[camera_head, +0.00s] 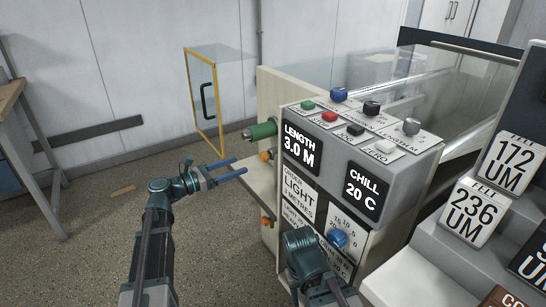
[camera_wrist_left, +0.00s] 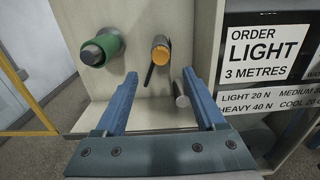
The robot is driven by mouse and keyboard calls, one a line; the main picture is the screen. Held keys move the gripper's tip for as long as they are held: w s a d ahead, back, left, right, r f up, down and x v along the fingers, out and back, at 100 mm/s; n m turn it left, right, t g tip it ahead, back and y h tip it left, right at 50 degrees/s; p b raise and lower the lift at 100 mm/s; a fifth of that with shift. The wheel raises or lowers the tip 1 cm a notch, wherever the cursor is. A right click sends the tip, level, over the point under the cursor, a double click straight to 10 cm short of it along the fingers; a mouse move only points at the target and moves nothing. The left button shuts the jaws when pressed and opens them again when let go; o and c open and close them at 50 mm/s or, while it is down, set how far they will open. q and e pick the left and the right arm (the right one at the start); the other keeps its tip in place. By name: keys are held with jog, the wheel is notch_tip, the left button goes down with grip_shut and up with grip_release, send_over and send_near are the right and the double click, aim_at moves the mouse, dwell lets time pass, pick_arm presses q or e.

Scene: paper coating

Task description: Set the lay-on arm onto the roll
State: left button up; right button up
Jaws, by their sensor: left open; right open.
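A green roll (camera_head: 260,130) on a dark core sticks out of the pale machine side; it also shows in the left wrist view (camera_wrist_left: 93,52). Below it is an orange-ended part (camera_head: 266,155) with a thin dark rod (camera_wrist_left: 150,73) hanging from it, perhaps the lay-on arm. In the left wrist view a grey peg (camera_wrist_left: 181,96) shows beside the right finger; I cannot tell whether they touch. My left gripper (camera_head: 237,167) is open and empty, its fingers pointing at the panel below the roll. My right gripper (camera_head: 306,258) is at the control cabinet's front, fingers mostly hidden.
The control cabinet (camera_head: 425,165) carries LENGTH 3.0 M and CHILL 20 C displays, several buttons, and a blue dial (camera_head: 338,238). A yellow-framed clear door (camera_head: 205,100) stands open behind the left gripper. Stepped blocks with FELT cards (camera_head: 473,212) stand at right. Floor at left is mostly clear.

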aim_at(270, 153)
pick_arm(q)
jog(key=x, duration=1.3)
jog(key=shift+w+d, duration=0.15)
jog(key=shift+d, duration=0.15)
jog(key=shift+c, duration=0.4)
grip_shut()
jog(key=shift+w+a, duration=0.1)
dwell(0.4)
